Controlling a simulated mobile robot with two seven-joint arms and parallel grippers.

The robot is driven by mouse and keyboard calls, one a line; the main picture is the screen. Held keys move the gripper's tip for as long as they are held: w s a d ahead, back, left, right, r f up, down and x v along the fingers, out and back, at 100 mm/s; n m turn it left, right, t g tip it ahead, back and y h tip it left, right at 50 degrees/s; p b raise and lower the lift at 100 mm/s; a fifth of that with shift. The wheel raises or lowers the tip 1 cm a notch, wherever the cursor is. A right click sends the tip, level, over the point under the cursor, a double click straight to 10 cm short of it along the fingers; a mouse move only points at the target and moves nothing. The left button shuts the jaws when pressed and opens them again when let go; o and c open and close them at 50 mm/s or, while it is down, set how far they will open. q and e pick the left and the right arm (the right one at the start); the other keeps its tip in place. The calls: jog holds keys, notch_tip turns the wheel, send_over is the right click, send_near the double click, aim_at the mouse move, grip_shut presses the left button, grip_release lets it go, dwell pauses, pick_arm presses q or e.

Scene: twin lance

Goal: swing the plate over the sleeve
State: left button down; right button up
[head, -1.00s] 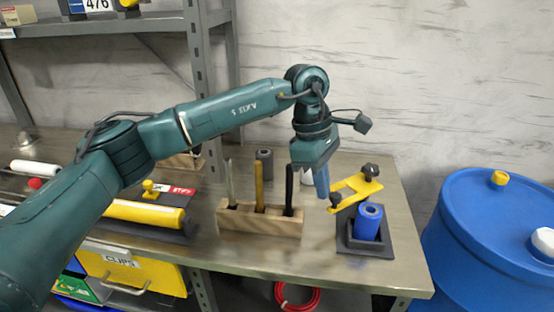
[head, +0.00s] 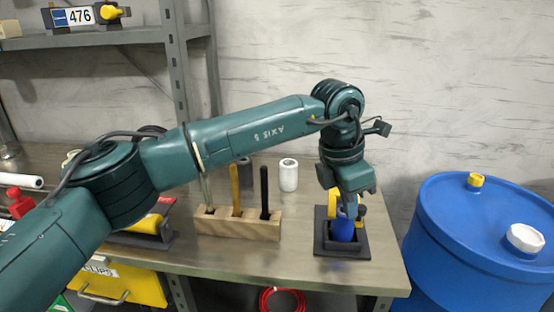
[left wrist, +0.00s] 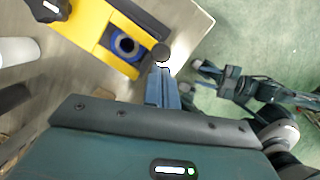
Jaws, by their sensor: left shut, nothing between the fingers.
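My left gripper (head: 349,212) points down at the dark holder (head: 325,245) on the bench's right end; its blue fingers (left wrist: 164,88) are shut and empty. The yellow plate (left wrist: 92,28) spans above the blue sleeve (left wrist: 126,45), whose round top shows through the plate's opening in the left wrist view. A small black knob (left wrist: 160,53) at the plate's near end is right at my fingertips; I cannot tell if they touch. In the head view the gripper partly hides the plate (head: 333,203) and sleeve (head: 342,231). My right gripper (left wrist: 215,72) shows small, its jaws unclear.
A wooden block (head: 237,223) with upright tools stands left of the holder. A white cylinder (head: 288,175) and a grey one (head: 244,170) stand behind. A blue drum (head: 470,240) stands right of the bench. Bare bench lies between block and holder.

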pick_arm(q)
jog(key=shift+d, duration=0.45)
jog(key=shift+s, duration=0.1)
